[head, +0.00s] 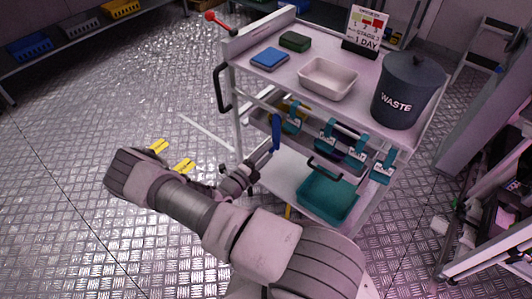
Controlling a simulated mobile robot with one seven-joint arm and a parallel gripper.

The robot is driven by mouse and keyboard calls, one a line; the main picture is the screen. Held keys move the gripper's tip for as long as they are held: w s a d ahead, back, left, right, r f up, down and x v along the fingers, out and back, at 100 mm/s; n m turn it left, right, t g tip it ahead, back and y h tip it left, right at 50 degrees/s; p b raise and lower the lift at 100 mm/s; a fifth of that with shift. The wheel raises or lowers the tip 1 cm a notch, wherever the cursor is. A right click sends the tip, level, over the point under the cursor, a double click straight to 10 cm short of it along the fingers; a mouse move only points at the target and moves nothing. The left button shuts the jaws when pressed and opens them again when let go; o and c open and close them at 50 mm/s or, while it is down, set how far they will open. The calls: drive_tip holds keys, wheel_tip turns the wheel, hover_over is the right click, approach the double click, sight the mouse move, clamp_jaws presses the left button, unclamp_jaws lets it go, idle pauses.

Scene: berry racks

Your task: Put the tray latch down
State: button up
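The cart (390,133) carries a row of teal latch-like clips along the middle tray level; one is near its left end (293,117), others further right (326,136). I cannot tell which one is the tray latch. A blue upright piece (276,133) shows at the cart's left front, just above the end of my arm. My gripper (262,163) is small and dark, beside the cart's left front post, below the clips. I cannot tell whether it touches the blue piece, or whether its fingers are open or shut.
On the cart top are a white bin (328,79), a waste bucket (408,92), a sign (366,28), a blue box (270,58) and a green box (295,41). A teal basket (327,194) sits on the lower shelf. The floor at left is mostly open; a rack stands at right.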

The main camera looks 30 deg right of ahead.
idle(0.3)
drive_tip(key=p+v, duration=0.2)
drive_tip(key=v, duration=1.5)
drive_tip(key=shift+a+r, duration=0.1)
drive_tip(key=shift+a, duration=0.1)
wheel_tip(320, 180, up, 23)
drive_tip(key=s+m+g+y, duration=0.3)
drive_tip(key=m+g+y, duration=0.55)
drive_tip(key=m, duration=1.35)
drive_tip(key=s+a+r+m+t+y, duration=0.1)
drive_tip(key=s+r+m+t+y, duration=0.4)
drive_tip(key=r+m, duration=0.45)
drive_tip(key=s+a+r+m+t+y, duration=0.2)
drive_tip(key=s+r+m+t+y, duration=0.15)
drive_tip(key=s+r+m, duration=0.5)
drive_tip(key=shift+g, duration=0.3)
drive_tip(key=r+p, duration=0.5)
drive_tip(key=r, duration=0.1)
drive_tip(key=w+r+p, duration=0.1)
drive_tip(key=r+p, duration=1.1)
drive_tip(key=shift+w+d+r, duration=0.1)
drive_tip(key=shift+w+d, duration=0.05)
drive_tip(key=shift+w, duration=0.1)
